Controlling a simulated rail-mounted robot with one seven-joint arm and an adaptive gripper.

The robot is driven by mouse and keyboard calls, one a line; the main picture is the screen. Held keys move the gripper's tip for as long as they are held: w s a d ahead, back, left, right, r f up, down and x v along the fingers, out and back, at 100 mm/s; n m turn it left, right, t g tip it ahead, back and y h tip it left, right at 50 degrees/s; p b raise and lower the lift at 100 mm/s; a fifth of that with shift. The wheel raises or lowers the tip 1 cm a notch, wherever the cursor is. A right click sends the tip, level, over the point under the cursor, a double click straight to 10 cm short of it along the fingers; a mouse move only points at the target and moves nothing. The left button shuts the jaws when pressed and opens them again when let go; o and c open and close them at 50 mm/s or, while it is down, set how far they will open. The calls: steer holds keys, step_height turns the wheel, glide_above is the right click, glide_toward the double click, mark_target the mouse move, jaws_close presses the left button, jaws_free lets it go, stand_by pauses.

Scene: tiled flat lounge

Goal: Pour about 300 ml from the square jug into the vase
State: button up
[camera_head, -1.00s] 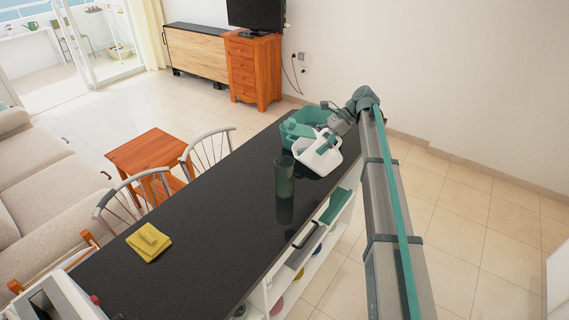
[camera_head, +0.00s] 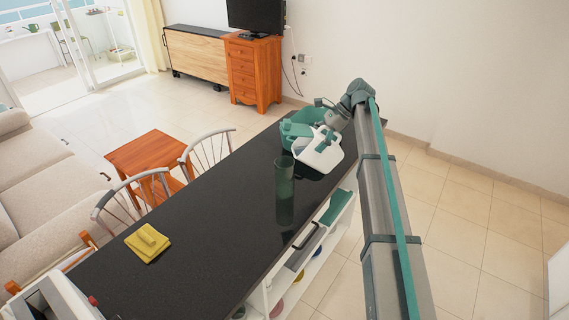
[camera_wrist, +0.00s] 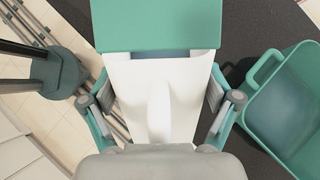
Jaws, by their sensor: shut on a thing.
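The square jug (camera_head: 323,158) is white with a green part, at the far end of the dark counter in the head view. It looks tilted there. In the wrist view the white jug (camera_wrist: 150,95) fills the middle, with its green part at the top. My gripper (camera_wrist: 160,110) has its two fingers on either side of the jug and is shut on it. The vase (camera_head: 284,178) is a tall, dark green, see-through cylinder standing upright on the counter, nearer the camera than the jug and apart from it.
A teal tub (camera_head: 293,132) stands just behind the jug; it also shows right of the jug in the wrist view (camera_wrist: 290,105). A folded yellow cloth (camera_head: 148,243) lies on the near left of the counter (camera_head: 205,235). The counter between cloth and vase is clear. Chairs stand along its left side.

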steer(key=shift+r+h, duration=0.3)
stand_by(0.8)
steer(key=shift+s+a+f+t+h+b, duration=0.15)
steer(key=shift+a+t+h+b, duration=0.25)
steer(key=shift+h+b, duration=0.75)
stand_by(3.7)
steer(key=shift+a+r+b, duration=0.2)
steer(key=shift+a+b, duration=0.15)
steer(key=shift+b, duration=0.25)
stand_by(1.4)
